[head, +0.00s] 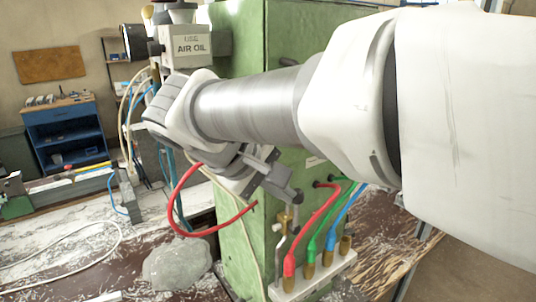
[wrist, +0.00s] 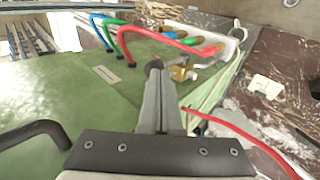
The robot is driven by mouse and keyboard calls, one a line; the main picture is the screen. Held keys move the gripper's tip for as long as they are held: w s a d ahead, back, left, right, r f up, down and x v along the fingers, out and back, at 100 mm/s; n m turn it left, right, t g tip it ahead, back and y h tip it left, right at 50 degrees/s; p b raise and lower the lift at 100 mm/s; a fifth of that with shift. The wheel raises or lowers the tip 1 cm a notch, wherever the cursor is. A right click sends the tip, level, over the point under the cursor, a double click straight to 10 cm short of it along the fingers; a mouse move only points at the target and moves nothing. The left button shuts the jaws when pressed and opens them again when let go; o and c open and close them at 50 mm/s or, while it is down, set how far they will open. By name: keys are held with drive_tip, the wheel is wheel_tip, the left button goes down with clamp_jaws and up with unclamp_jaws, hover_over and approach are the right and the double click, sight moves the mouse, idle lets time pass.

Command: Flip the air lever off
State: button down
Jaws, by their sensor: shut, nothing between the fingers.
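A small brass valve (head: 284,218) sits on the front of the green cabinet, at the left of a row of hoses. It also shows in the wrist view (wrist: 181,73), just right of my fingertips. Its lever is hard to make out, partly hidden by my fingers, and I cannot tell its position. My gripper (head: 290,193) is shut and empty, right above the valve in the head view. In the wrist view its fingers (wrist: 157,78) lie together, with the tips close to the valve. I cannot tell whether they touch it.
The green cabinet (head: 235,95) stands close behind my arm. Red (head: 318,222), green and blue hoses run to brass fittings on a pale block (head: 318,277) below the valve. Another red hose loops at the left. A grey lump (head: 178,263) lies on the littered bench.

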drive_tip(key=shift+w+d+r, duration=0.15)
drive_tip(key=shift+w+d, duration=0.3)
drive_tip(key=shift+d, duration=0.2)
drive_tip(key=shift+w+d+r, duration=0.15)
drive_tip(key=shift+w+d, duration=0.25)
drive_tip(key=shift+d, duration=0.2)
drive_tip(key=shift+a+r, duration=0.1)
